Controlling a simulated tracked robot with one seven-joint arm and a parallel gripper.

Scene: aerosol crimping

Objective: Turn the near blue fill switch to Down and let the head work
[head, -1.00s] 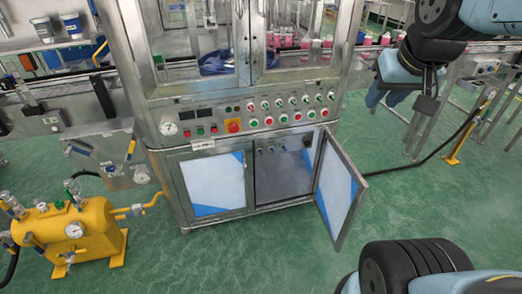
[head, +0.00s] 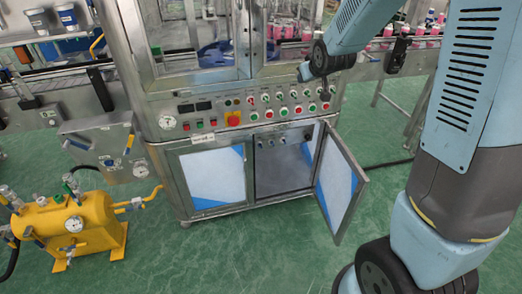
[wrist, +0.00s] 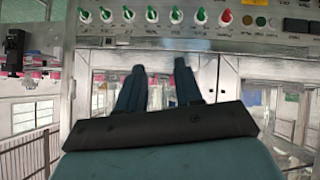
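The filling machine's control panel (head: 190,121) has rows of switches with green and red bases in the head view. The panel also spans the top of the wrist view (wrist: 272,41), with a row of mostly green-based switches (wrist: 151,14). Below it, in the open cabinet, small bluish knobs (head: 270,144) sit in a row; I cannot tell which is the near blue fill switch. My gripper (wrist: 160,78) shows two dark fingers apart with nothing between them, seen against the glass and short of the switches.
The open cabinet door (head: 338,185) juts out toward the right front. A yellow tank (head: 75,230) stands at left front. Pink cans (head: 420,40) line the conveyor behind my arm. Green floor (head: 220,260) is clear in front.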

